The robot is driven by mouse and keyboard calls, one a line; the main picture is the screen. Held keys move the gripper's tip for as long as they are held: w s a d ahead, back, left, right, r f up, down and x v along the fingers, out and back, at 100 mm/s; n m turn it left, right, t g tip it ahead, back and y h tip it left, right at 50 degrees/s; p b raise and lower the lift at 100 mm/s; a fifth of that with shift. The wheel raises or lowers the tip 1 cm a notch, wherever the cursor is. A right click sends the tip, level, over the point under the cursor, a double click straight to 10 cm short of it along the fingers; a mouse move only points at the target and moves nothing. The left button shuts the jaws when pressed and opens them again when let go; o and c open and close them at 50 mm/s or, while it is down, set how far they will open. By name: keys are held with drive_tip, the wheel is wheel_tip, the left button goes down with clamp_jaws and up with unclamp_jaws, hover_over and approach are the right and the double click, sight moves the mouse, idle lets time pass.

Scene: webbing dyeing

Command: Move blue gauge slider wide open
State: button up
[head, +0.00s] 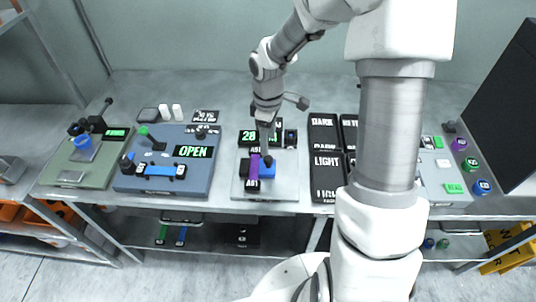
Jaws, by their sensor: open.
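The blue gauge slider appears to be the blue block (265,172) on the light grey gauge panel (284,193), right of centre in that panel. It has a dark knob on top and sits right beside a purple strip (254,168). A black display (247,137) at the panel's back reads 28 in green, its right part hidden by my arm. My gripper (264,128) is over the back of this panel, behind the slider and apart from it. Its fingers are small and partly lost against the display; it holds nothing visible.
Left stands a blue-grey panel (127,181) with a lever, a blue strip and a green OPEN display. Farther left is a green panel (50,171). Black DARK and LIGHT boxes (325,176) stand close right. My arm hides part of the bench (222,92) on the right.

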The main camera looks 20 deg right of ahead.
sight(268, 158)
wheel_tip(268, 158, down, 7)
drive_tip(key=shift+r, duration=0.1)
idle(0.3)
clamp_jaws()
idle(1.3)
